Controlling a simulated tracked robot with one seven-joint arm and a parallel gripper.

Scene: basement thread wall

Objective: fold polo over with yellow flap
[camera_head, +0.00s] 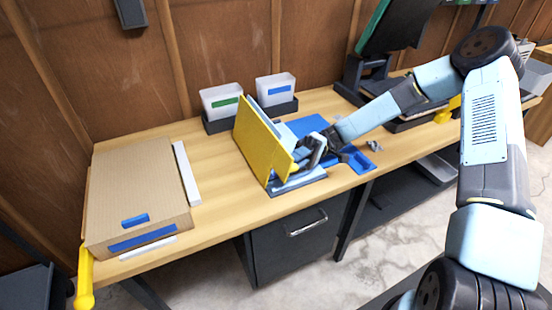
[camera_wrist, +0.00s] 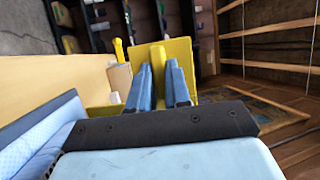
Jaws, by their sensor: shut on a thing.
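The yellow flap (camera_head: 258,141) stands up steeply from the workbench in the head view, near the middle of the bench. My gripper (camera_head: 312,152) is at its right side, near the lower front edge. In the wrist view, the yellow flap (camera_wrist: 178,62) lies between and beyond my gripper fingers (camera_wrist: 162,90), which are closed on a raised yellow part of it. Light blue cloth, likely the polo (camera_head: 282,129), shows behind the flap and also at the lower left of the wrist view (camera_wrist: 45,140). Most of the polo is hidden by the flap and my gripper.
A blue board (camera_head: 308,125) lies under the work area. Two white bins (camera_head: 221,101) in dark holders stand at the back. A large cardboard box (camera_head: 137,195) and a white strip (camera_head: 186,173) lie to the left. A monitor (camera_head: 392,25) stands at the back right.

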